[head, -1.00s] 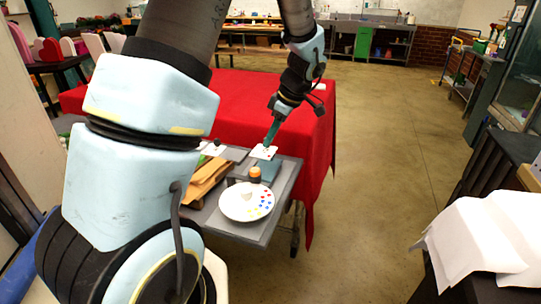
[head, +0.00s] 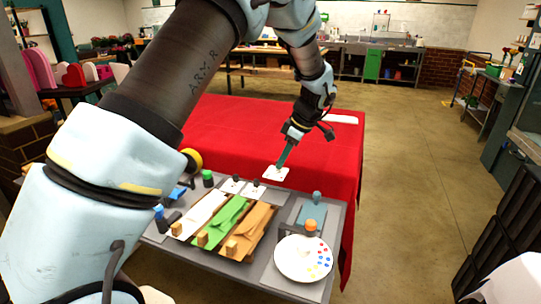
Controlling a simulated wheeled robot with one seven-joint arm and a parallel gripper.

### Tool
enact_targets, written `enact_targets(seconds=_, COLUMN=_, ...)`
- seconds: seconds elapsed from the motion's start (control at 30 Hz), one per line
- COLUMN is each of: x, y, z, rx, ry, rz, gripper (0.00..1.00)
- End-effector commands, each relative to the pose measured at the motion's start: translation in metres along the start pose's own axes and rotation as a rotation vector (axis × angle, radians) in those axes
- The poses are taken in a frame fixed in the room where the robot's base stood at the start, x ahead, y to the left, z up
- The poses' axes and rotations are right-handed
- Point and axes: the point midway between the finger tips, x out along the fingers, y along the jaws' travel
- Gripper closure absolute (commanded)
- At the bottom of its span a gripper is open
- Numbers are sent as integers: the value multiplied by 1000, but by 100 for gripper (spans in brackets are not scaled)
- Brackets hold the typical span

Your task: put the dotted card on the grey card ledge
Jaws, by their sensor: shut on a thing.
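My gripper (head: 282,160) is shut on a small white card (head: 275,174) and holds it by its top, above the back edge of the grey cart. Small marks show on this card, but they are too small to tell whether they are dots. Two more white cards, a left one (head: 231,186) and a right one (head: 252,191), each with a dark knob, are at the back of the cart, left of the held card. I cannot clearly tell the grey card ledge from the grey cart top (head: 262,258).
White (head: 198,214), green (head: 222,221) and brown (head: 250,231) wraps lie on the cart. A white plate with coloured dots (head: 303,258), an orange-topped jar (head: 311,226) and a blue bottle (head: 317,198) stand at right. A red-covered table (head: 230,130) is behind; floor at right is open.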

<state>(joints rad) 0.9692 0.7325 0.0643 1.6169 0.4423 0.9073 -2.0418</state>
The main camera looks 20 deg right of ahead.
Motion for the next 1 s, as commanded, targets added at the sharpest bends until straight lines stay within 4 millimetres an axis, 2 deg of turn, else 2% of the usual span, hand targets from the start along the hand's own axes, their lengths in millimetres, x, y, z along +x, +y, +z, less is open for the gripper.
enact_targets(seconds=0.27, x=18, y=-1, z=6, rx=0, ry=1, rz=-2, gripper=100)
enact_targets(seconds=0.8, x=67, y=-1, z=26, rx=-2, ry=1, rz=-1, gripper=100)
enact_targets(seconds=1.0, x=75, y=-1, z=30, rx=0, ry=1, rz=0, gripper=100)
